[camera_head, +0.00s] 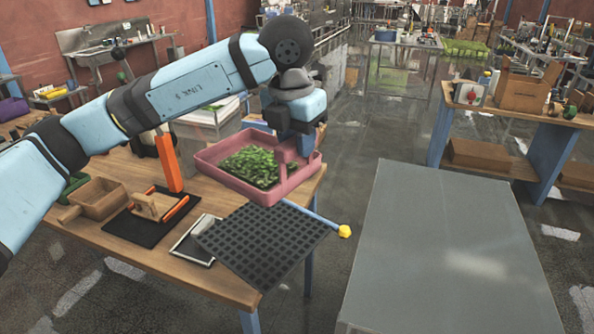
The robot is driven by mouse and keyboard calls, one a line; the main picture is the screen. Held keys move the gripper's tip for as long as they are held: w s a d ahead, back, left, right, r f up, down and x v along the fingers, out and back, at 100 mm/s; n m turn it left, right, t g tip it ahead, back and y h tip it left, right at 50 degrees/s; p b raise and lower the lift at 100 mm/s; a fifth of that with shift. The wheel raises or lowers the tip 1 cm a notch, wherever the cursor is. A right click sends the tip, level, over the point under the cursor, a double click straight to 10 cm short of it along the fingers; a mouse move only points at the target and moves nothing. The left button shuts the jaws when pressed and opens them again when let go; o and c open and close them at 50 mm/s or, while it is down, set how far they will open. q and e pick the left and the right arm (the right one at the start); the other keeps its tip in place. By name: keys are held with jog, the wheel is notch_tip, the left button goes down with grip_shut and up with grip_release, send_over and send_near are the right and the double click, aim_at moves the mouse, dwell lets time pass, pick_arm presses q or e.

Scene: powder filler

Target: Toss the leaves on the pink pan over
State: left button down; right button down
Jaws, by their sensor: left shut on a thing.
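The pink pan (230,181) is at the right end of the wooden table, beyond the black grid mat. A heap of green leaves (250,166) lies inside it, mostly in the middle. My left arm reaches in from the left, above the table. My left gripper (294,150) points down at the right side of the pan and is shut on the pink pan there. The fingertips are partly hidden, so the exact grip is hard to see. My right gripper is not in view.
A black grid mat (262,243) lies at the table's front right corner. A blue rod with a yellow tip (344,231) sticks out past the edge. A wooden box (98,198) and an orange upright (168,163) stand left. A bare grey table (440,250) is at right.

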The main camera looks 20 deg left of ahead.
pick_arm(q)
jog(key=shift+r, duration=0.9)
jog(key=shift+r+p, duration=1.35)
jog(key=shift+r, duration=1.8)
